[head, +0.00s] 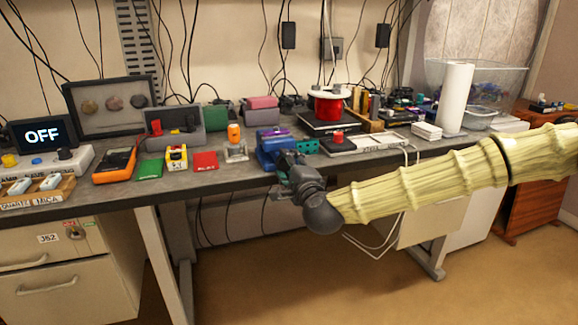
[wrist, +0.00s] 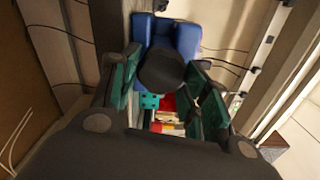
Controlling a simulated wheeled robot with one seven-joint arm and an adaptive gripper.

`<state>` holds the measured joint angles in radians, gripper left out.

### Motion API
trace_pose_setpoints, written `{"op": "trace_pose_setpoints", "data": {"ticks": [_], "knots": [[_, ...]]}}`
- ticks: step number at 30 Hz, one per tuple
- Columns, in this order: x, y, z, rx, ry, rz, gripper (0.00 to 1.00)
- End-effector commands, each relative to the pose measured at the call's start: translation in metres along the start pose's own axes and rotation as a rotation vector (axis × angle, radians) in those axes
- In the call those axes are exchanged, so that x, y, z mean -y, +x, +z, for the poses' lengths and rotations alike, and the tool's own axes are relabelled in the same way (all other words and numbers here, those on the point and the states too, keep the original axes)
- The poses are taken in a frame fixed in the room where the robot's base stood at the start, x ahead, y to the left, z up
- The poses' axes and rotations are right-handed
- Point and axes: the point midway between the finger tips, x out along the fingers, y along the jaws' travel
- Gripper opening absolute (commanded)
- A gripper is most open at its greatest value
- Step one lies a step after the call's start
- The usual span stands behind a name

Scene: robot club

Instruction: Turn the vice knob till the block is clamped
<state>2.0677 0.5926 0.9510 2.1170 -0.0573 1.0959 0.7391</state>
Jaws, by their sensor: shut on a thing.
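The blue vice (head: 272,150) stands at the front edge of the workbench, and its blue body (wrist: 165,32) shows at the top of the wrist view. Its dark round knob (wrist: 160,70) lies between the green-padded fingers of my gripper (wrist: 164,76). My gripper (head: 284,174) is shut on the knob at the bench's front edge in the head view, where it hides the knob. A teal block with dark holes (head: 307,146) shows at the right of the vice and also in the wrist view (wrist: 149,101). I cannot tell whether the vice jaws touch it.
The workbench (head: 120,193) is crowded. An orange meter (head: 114,164), green and red cards and a small yellow box stand left of the vice. The floor in front is clear.

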Motion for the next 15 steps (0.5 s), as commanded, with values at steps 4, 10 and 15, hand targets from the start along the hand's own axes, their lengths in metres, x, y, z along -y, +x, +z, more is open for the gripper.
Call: {"op": "trace_pose_setpoints", "data": {"ticks": [4, 10, 15], "knots": [[-0.0005, -0.0002, -0.0001, 0.0, 0.001, 0.001, 0.22], [-0.0006, -0.0002, 0.0, 0.0, 0.001, 0.001, 0.22], [-0.0006, -0.0003, 0.0001, 0.0, 0.001, 0.001, 0.53]]}}
